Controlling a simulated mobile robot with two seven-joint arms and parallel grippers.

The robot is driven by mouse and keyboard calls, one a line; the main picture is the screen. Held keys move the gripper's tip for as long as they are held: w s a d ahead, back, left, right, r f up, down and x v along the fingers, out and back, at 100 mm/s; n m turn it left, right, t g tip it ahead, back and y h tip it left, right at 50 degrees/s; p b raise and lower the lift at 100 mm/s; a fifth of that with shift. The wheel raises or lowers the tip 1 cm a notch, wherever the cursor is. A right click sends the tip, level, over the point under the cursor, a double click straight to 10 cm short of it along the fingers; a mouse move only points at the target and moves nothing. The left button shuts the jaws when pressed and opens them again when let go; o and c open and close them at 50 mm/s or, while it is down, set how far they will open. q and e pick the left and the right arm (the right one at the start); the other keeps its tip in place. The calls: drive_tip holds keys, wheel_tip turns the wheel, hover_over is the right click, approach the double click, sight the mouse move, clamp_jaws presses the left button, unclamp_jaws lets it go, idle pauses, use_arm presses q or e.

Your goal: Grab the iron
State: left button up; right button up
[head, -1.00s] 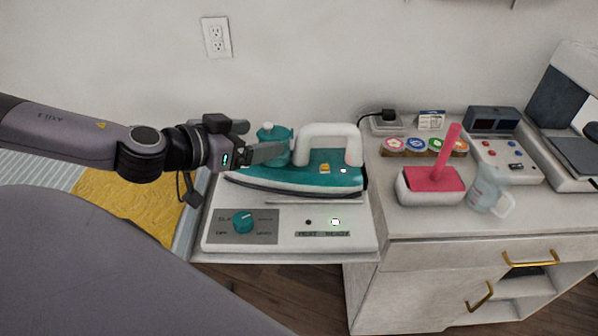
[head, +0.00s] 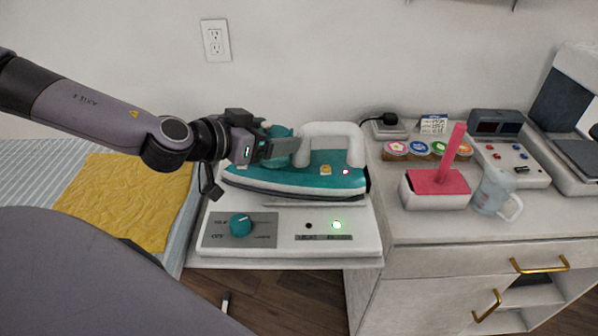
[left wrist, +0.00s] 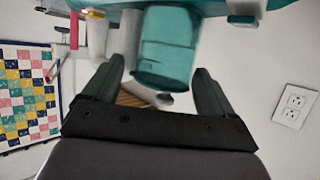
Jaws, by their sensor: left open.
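The teal iron (head: 325,170) with a white handle (head: 332,130) rests on a white base (head: 290,225) that has a teal knob and a lit green light. My left gripper (head: 283,150) is open at the left end of the iron, beside its teal rounded part. In the left wrist view this teal part (left wrist: 167,45) lies ahead of the two dark fingers of my left gripper (left wrist: 160,85), roughly between their lines. I cannot tell whether the fingers touch it. My right gripper is not in view.
A pink-and-white tool (head: 437,182), a clear jug (head: 494,192) and several coloured round containers (head: 418,149) stand on the cabinet top to the right. A yellow cloth (head: 130,200) lies on the striped surface at left. A wall outlet (head: 216,40) is behind.

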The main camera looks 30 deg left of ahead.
use_arm(q)
clamp_jaws()
drive_tip(key=shift+w+r, duration=0.1)
drive_tip(key=shift+r, duration=0.05)
drive_tip(key=shift+r, duration=0.15)
